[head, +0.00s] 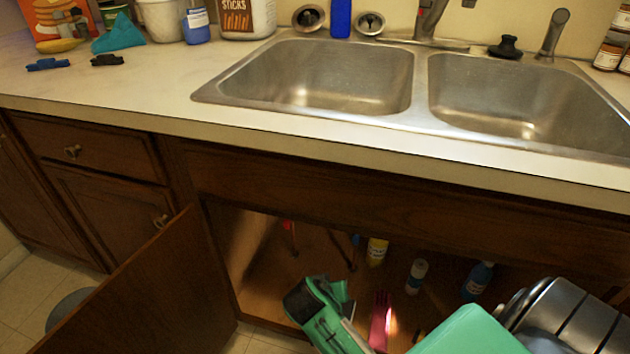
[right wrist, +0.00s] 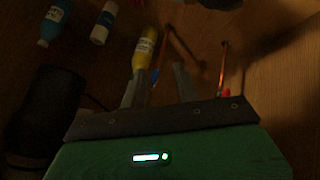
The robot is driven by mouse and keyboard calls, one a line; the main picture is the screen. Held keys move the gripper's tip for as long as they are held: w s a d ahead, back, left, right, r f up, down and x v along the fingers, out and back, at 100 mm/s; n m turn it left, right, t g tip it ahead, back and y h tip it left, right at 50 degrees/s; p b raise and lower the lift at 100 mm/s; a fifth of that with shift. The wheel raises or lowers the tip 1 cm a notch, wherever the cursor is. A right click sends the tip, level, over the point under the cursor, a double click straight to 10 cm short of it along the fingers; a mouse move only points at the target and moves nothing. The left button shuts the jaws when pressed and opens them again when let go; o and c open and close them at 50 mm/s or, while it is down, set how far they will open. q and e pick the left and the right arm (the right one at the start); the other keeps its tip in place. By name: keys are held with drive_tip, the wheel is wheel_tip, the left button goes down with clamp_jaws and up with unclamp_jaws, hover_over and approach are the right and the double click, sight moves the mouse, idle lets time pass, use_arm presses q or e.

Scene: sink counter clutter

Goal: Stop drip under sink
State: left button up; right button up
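The cabinet under the sink stands open, with two thin copper-coloured pipes inside. The left pipe (head: 293,240) has a red piece near its top, and the right pipe (head: 342,252) has a blue piece. In the right wrist view they show as a pipe with a red piece (right wrist: 223,75) and a pipe with a blue piece (right wrist: 162,58). My right gripper (head: 327,290) is at the cabinet opening, in front of the pipes. Its fingers (right wrist: 158,78) are spread, with nothing seen gripped. No drip is visible. My left gripper is out of view.
A yellow bottle (head: 377,251), a white bottle (head: 416,276) and a blue bottle (head: 478,280) stand in the cabinet. A pink item (head: 380,322) is near my right arm. The open cabinet door (head: 150,295) is on the left. The counter edge (head: 300,135) overhangs above.

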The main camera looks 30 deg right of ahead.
drive_tip(key=w+a+r+m+h, duration=0.1)
drive_tip(key=w+r+m+h, duration=0.85)
drive_tip(key=w+r, duration=1)
drive_tip(key=shift+h, duration=0.45)
drive_tip(key=x, duration=0.4)
drive_tip(key=w+f+b+x, duration=0.1)
drive_tip(key=x, duration=0.3)
drive_tip(key=w+x, duration=0.1)
drive_tip(key=x, duration=0.3)
drive_tip(key=shift+f, duration=0.35)
drive_tip(key=shift+a, duration=0.1)
drive_tip(key=shift+t, duration=0.3)
clamp_jaws()
